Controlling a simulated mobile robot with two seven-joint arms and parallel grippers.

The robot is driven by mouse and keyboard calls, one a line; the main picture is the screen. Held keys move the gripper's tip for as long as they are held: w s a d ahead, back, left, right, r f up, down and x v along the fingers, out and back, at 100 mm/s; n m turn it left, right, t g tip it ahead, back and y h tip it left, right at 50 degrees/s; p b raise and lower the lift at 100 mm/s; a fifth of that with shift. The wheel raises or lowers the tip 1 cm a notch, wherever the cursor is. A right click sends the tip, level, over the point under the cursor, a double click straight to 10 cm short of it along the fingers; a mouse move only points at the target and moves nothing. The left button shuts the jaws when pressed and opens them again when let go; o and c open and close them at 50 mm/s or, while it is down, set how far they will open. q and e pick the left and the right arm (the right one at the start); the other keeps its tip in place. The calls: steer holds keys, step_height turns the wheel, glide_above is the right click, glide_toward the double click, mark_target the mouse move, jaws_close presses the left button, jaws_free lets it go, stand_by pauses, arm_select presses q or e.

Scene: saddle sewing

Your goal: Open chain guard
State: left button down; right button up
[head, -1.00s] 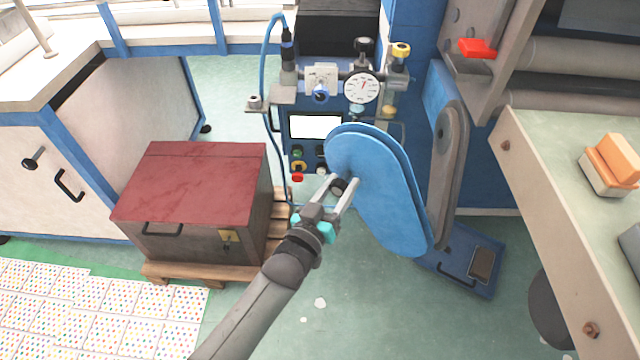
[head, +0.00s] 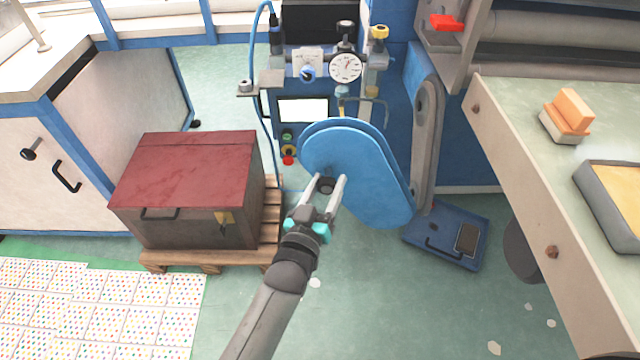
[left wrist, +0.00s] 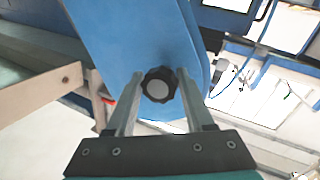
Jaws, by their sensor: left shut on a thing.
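The chain guard (head: 365,175) is a blue, rounded oblong cover standing out from the front of the blue machine, tilted with its lower end to the right. A black knob (head: 326,185) sits on its near face. My left gripper (head: 329,181) has its two fingers on either side of this knob and is shut on it. In the left wrist view the lobed knob (left wrist: 158,84) lies between the fingertips, with the blue guard (left wrist: 130,35) behind. My right gripper is not in view.
A gauge (head: 345,67) and control panel are behind. A red-lidded box (head: 188,170) on a pallet stands left. A worktable (head: 510,150) is at right.

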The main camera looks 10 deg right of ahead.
arm_select(q)
steer(key=shift+d, duration=0.1)
steer(key=shift+c, duration=1.7)
jaws_free()
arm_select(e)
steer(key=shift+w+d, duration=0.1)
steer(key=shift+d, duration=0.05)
arm_select(q)
steer(key=shift+s, duration=0.1)
